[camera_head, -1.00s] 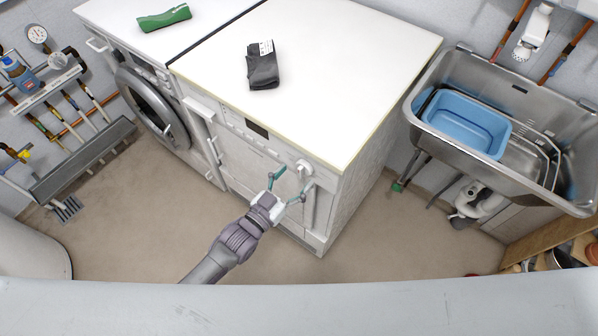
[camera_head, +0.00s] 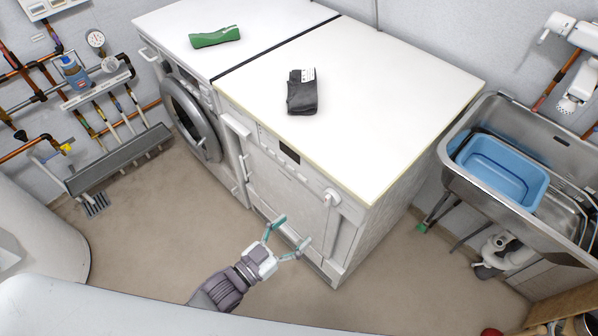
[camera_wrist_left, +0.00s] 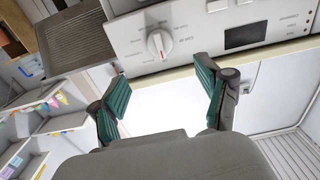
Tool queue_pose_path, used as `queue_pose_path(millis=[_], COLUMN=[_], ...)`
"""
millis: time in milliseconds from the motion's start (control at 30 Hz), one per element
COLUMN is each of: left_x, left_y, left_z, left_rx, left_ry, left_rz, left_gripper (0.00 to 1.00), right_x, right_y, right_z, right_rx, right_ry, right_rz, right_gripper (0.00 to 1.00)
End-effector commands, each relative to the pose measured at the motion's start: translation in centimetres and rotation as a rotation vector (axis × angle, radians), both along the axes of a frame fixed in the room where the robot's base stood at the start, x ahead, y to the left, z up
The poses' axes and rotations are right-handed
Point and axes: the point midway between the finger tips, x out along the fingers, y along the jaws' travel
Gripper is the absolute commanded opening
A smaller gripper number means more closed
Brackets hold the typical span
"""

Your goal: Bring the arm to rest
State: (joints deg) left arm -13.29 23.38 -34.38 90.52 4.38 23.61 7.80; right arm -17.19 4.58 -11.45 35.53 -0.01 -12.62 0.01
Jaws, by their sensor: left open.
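My left gripper (camera_head: 288,238) is open and empty in front of the lower part of the right-hand white machine (camera_head: 290,185). Its two teal fingers are spread apart and hold nothing. I cannot tell from these views how close the fingertips are to the front. My right gripper is not in view.
A blue tub (camera_head: 502,172) sits in the metal sink (camera_head: 465,190) at right. A washing machine door (camera_head: 192,118) is at left. The floor (camera_head: 170,240) is clear.

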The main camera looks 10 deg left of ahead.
Motion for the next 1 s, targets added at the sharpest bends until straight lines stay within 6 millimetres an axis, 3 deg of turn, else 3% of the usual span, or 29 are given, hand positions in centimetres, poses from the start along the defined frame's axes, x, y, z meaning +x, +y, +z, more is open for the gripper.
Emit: queue_pose_path(millis=[167, 267, 367, 533, 667, 800, 900, 1000], left_x=[0.0, 0.1, 0.2, -2.0, -6.7, -14.1, -20.2, -25.6], left_y=[0.0, 0.5, 2.1, 7.2, 11.3, 14.6, 16.0, 16.7], left_z=[-0.1, -1.4, -5.2, -16.0, -24.0, -31.0, -34.5, -36.6], left_rx=[0.001, 0.022, 0.087, 0.26, 0.386, 0.499, 0.561, 0.606], left_ry=[0.002, 0.027, 0.104, 0.357, 0.586, 0.843, 1.02, 1.166], left_rz=[0.001, 0.017, 0.065, 0.189, 0.271, 0.331, 0.354, 0.362], left_gripper=[0.76, 0.76, 0.76, 0.76, 0.76, 0.76, 0.76, 0.76], right_x=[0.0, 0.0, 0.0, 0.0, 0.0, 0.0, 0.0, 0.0], right_y=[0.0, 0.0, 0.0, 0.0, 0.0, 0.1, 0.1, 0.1], right_z=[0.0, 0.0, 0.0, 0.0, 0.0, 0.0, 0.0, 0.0], right_rx=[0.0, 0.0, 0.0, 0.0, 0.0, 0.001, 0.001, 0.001], right_ry=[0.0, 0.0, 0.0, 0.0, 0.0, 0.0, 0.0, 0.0], right_rz=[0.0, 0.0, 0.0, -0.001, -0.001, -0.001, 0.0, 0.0], right_gripper=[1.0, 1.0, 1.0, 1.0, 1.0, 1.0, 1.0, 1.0])
